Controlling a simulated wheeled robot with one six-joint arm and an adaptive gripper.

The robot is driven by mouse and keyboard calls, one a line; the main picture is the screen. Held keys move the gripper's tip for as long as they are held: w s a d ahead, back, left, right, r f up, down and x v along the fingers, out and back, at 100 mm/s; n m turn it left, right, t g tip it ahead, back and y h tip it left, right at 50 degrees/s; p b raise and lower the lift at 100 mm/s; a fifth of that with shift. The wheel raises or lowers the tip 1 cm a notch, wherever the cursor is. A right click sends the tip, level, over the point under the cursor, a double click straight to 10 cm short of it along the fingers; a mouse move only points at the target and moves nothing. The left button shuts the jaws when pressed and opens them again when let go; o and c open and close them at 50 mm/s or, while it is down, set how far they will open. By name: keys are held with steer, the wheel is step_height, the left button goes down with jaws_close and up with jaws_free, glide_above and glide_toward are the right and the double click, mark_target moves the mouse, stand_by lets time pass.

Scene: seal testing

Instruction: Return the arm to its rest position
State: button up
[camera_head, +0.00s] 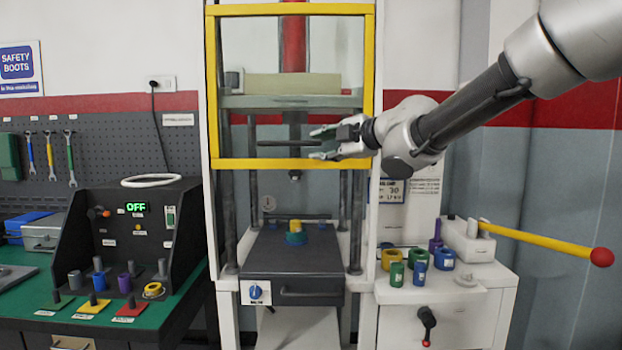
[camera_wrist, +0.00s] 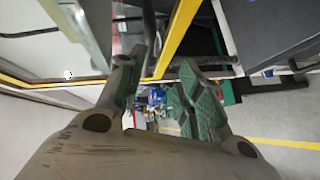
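My arm reaches in from the upper right in the head view. My gripper (camera_head: 322,143) is in front of the press's yellow-framed guard (camera_head: 290,163), near its right side and lower bar. Its two fingers are spread apart with nothing between them. In the wrist view my gripper (camera_wrist: 155,95) also shows with its fingers apart and empty, with the yellow frame (camera_wrist: 178,40) close beyond them. I cannot tell whether the gripper touches the frame.
The press's dark table (camera_head: 293,262) carries a small teal and yellow part (camera_head: 296,232). A yellow lever with a red knob (camera_head: 601,257) juts out at right. Coloured cylinders stand on the white cabinet (camera_head: 480,277). A black test box (camera_head: 130,230) reading OFF stands at left.

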steer(key=s+d+f+m+g+h, duration=0.2)
steer(key=s+d+f+m+h, duration=0.25)
steer(key=d+f+m, duration=0.35)
steer(key=s+d+f+m+g+h, duration=0.25)
steer(key=d+f+m+h, duration=0.35)
steer(key=d, duration=0.5)
steer(key=s+d+f+m+g, duration=0.1)
steer(key=s+d+f+m, duration=0.2)
steer(key=s, duration=1)
steer(key=s+d+f+m+g, duration=0.2)
steer(key=s+d+m, duration=0.4)
steer(key=s, duration=0.7)
steer(key=d+f, duration=0.1)
steer(key=d, duration=0.1)
steer(key=shift+d+y, duration=0.35)
steer(key=shift+d, duration=0.05)
